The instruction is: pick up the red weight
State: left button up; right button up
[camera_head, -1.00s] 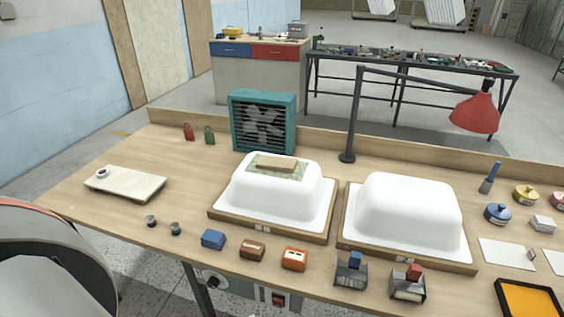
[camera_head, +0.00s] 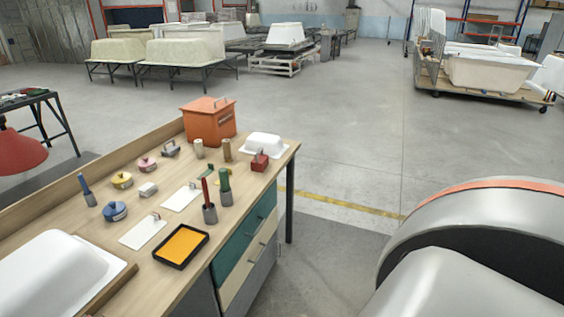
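A small red block with a handle on top (camera_head: 260,161) stands near the far right end of the wooden table (camera_head: 290,153), in front of a small white tub shell (camera_head: 263,146). It looks like a red weight, but it is too small to be sure. Neither of my grippers is in view, and nothing touches the red block.
A large orange box (camera_head: 210,122) stands behind it to the left. Pots with red and green handles (camera_head: 210,212), (camera_head: 225,195), white cards (camera_head: 143,232) and an orange-filled tray (camera_head: 181,246) lie nearer. Open floor lies right of the table.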

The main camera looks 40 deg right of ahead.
aim_at(258, 164)
jog(key=z, duration=1.3)
jog(key=i+l+u, duration=0.1)
jog(key=i+l, duration=0.7)
jog(key=l, duration=0.15)
jog(key=i+l+u, duration=0.15)
jog(key=i+l, duration=0.65)
jog(key=l, duration=0.25)
jog(key=u, duration=0.05)
